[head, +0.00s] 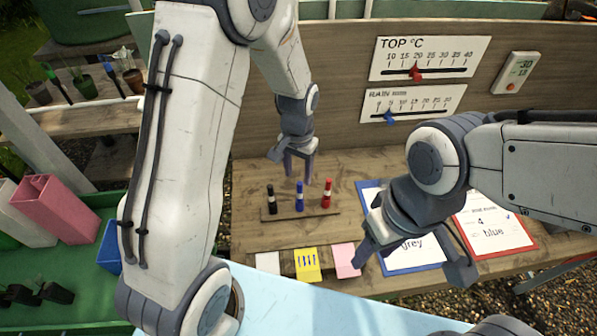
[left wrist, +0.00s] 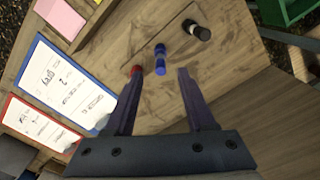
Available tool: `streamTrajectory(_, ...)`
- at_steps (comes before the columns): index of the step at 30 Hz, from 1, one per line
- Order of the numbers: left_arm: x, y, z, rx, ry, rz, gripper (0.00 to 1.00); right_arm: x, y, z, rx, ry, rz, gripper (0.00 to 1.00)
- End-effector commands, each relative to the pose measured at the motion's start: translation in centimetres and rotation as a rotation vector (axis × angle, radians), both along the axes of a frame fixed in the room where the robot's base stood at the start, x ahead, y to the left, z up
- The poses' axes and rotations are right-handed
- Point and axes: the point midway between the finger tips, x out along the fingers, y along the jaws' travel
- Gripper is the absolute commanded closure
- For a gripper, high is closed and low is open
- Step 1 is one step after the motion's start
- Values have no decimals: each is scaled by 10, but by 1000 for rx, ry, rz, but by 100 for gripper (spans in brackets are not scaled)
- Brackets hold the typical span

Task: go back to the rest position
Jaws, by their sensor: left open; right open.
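My left gripper (head: 300,164) is open and empty above the wooden bench, just behind the row of three upright markers. In the left wrist view its two fingers (left wrist: 158,95) stand apart with bare wood between them. My right gripper (head: 415,262) is open and empty at the right, in front of the blue-framed card (head: 408,258), and hides part of that card. The black marker (head: 271,198), blue marker (head: 299,195) and red marker (head: 327,193) stand on a thin wooden strip (head: 298,215). In the left wrist view a left fingertip overlaps the red marker (left wrist: 138,70).
A red-framed card (head: 495,225) lies at the right. A back board carries the TOP °C scale (head: 430,58) and the RAIN scale (head: 412,103). A green tray (head: 85,255) is at the left.

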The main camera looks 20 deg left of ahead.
Motion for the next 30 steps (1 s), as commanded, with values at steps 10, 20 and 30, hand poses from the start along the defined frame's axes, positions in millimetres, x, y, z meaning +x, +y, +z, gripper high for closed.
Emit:
streamTrajectory(10,0,0,0,0,-1,-1,45,0,0,0,0,0,0,50)
streamTrajectory(20,-57,-55,45,-23,-22,-128,45,0,0,-21,0,0,0,50)
streamTrajectory(30,-186,-91,83,-71,-23,-337,45,0,0,-48,0,0,0,50)
